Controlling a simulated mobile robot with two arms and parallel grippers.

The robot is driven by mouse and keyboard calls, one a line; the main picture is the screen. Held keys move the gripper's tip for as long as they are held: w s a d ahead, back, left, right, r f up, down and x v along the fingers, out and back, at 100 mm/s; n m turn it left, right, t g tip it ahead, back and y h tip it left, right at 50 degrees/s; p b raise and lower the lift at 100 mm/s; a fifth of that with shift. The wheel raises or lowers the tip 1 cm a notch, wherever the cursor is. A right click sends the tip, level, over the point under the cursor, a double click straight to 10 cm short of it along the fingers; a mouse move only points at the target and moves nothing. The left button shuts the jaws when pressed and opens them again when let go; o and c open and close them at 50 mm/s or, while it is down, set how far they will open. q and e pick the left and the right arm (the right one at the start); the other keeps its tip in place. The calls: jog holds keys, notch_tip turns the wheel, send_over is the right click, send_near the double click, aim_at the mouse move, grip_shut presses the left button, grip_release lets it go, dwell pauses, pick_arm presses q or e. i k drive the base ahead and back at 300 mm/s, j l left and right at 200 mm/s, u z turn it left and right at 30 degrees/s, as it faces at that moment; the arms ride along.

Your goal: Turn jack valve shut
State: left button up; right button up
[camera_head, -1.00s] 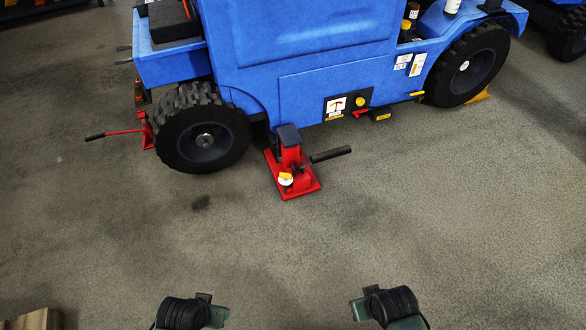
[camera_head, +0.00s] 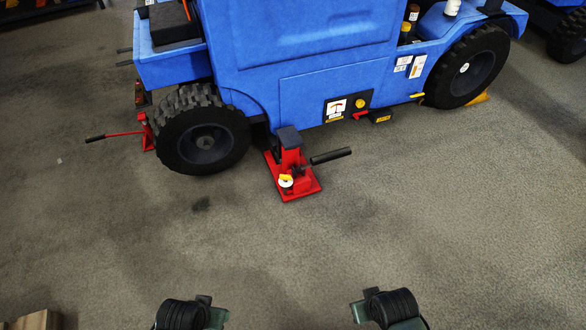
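A red jack (camera_head: 292,172) stands on the floor beside the blue vehicle, just right of its left wheel. A black handle (camera_head: 330,156) sticks out to the right from the jack. A small white and yellow part (camera_head: 286,181), perhaps the valve, sits low on the jack's near side. At the bottom edge, dark parts of my two arms show, one left of centre and one right of centre, both well short of the jack. No fingertips of either gripper are visible.
The blue vehicle (camera_head: 320,60) fills the top middle, with a left wheel (camera_head: 204,140) and a right wheel (camera_head: 467,65). A second red jack (camera_head: 148,132) with a long handle stands left of the left wheel. Open floor (camera_head: 290,255) lies in front. A wooden box (camera_head: 38,319) is at bottom left.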

aim_at(284, 177)
jog(key=i+l, duration=0.2)
jog(key=i, duration=0.35)
jog(key=i+l+u, duration=0.45)
jog(key=i, duration=0.15)
jog(key=i+l+u, duration=0.45)
jog(key=i, duration=0.15)
